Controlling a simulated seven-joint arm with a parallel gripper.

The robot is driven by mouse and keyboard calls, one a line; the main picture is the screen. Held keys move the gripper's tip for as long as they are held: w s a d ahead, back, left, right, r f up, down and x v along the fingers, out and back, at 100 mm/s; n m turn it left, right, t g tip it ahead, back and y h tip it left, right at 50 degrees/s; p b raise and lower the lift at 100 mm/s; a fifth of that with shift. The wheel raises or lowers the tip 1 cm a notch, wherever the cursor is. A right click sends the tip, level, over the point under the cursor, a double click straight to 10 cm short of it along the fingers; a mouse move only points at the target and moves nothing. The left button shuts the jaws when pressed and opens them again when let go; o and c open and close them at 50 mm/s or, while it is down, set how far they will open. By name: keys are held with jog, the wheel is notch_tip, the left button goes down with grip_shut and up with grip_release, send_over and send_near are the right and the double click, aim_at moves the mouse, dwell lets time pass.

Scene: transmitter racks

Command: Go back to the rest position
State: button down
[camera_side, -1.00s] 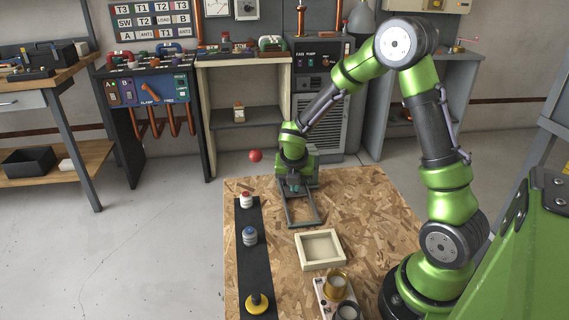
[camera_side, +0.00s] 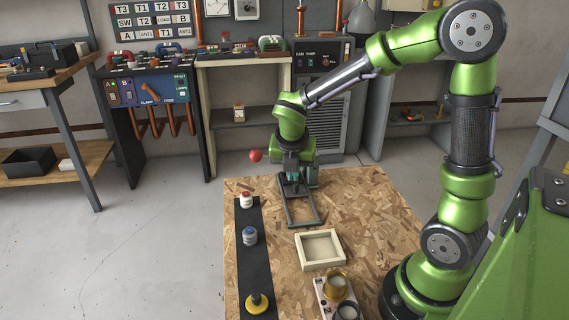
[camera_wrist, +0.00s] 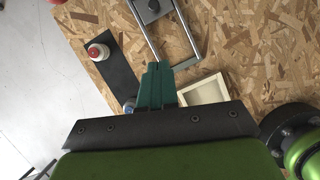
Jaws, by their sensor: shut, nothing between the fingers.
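My gripper (camera_side: 292,170) hangs from the green arm over the far part of the chipboard table, in front of the grey cabinet. In the wrist view, its two teal fingers (camera_wrist: 157,80) are together with nothing between them. A grey metal frame with two rails (camera_side: 302,207) lies on the board below it. The frame also shows ahead of the fingertips in the wrist view (camera_wrist: 192,40), with a dark block at its far end. In the side view, my gripper partly hides the frame's far end.
A dark strip (camera_side: 252,275) carries a red-topped white jar (camera_side: 246,201), a blue jar (camera_side: 250,236) and a yellow knob (camera_side: 257,303). A red ball (camera_side: 255,155) shows left of my gripper.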

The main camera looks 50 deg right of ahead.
jog(key=s+a+r+m+t+y, duration=0.2)
jog(key=s+a+r+m+y, duration=0.1)
jog(key=m, duration=1)
jog(key=s+a+r+m+t+y, duration=0.2)
jog(key=s+a+r+m, duration=0.4)
jog(key=m, duration=0.8)
jog(key=s+r+t, duration=0.1)
jog(key=s+r, duration=0.1)
jog(key=s, duration=0.1)
jog(key=shift+a+y, duration=0.3)
jog(key=shift+y, duration=0.1)
